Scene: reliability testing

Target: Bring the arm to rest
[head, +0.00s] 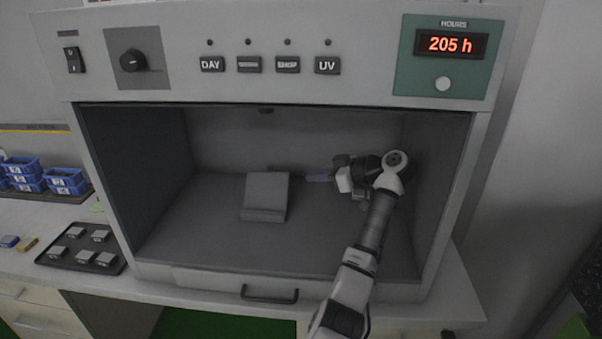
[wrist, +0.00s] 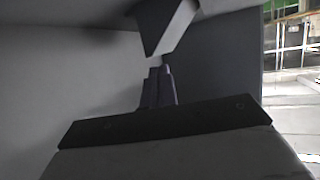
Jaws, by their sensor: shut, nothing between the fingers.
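My arm reaches into the open chamber of a light cabinet (head: 300,250) from the front right. My gripper (head: 310,177) is inside the chamber, with its fingers pointing left. It is just right of a grey sloped block (head: 266,190), close to its upper right edge; I cannot tell whether they touch. In the wrist view my gripper (wrist: 158,88) has its two dark fingers together with nothing between them. A grey angular shape (wrist: 165,25) is above the fingers there, perhaps the block.
The chamber's side walls and top edge surround my arm. A black tray (head: 57,262) with several small pieces and blue bins (head: 66,181) are on the left bench.

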